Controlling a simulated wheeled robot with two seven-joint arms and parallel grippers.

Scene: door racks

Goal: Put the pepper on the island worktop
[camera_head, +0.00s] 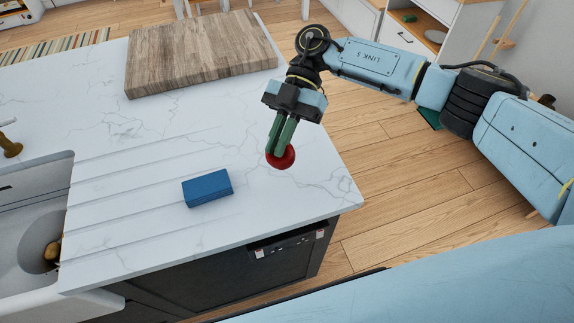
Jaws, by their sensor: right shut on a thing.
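A round red pepper (282,158) is between the fingertips of my right gripper (281,147). The gripper is shut on it and points down over the right part of the white marbled island worktop (310,188). I cannot tell whether the pepper touches the surface or hangs just above it. The fingers hide part of its top. My left gripper is not in view.
A blue block (207,188) lies on the worktop left of the pepper. A wooden board (200,52) lies at the back. A sink (30,225) is at the left. The worktop around the pepper is clear, with its right edge close by.

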